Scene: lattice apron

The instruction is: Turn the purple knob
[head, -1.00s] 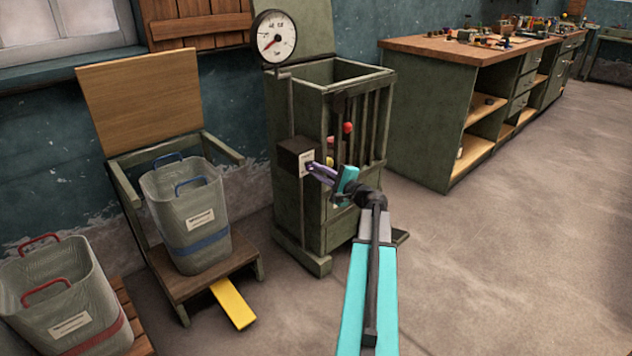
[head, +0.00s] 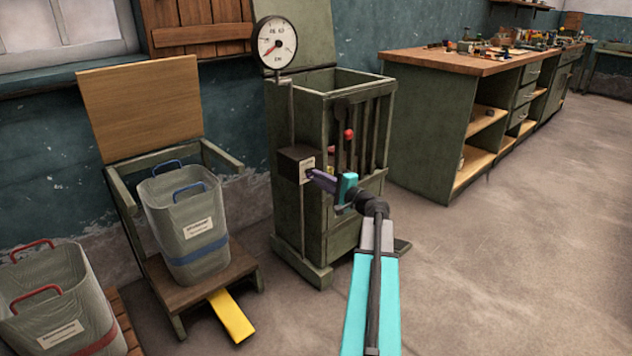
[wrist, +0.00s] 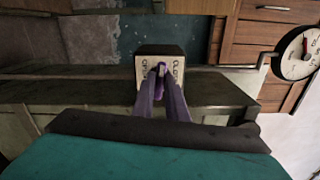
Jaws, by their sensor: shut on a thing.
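The purple knob (wrist: 161,70) sits on the labelled face of a small dark box (head: 294,166) on the left side of the green slatted cabinet. My gripper (head: 313,175) reaches the box from the right. In the wrist view its two purplish fingers (wrist: 160,82) are closed around the knob, which shows only partly between the tips. The pale label plate (wrist: 143,75) carries lettering on both sides of the knob, partly covered by the fingers. In the head view the knob is hidden by the fingers.
A round dial gauge (head: 275,43) stands on a pipe above the box. The green slatted cabinet (head: 312,130) has a red ball-ended lever (head: 349,135). A bin (head: 185,225) rests on a stand at left, with a yellow pedal (head: 232,316) below. Floor at right is clear.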

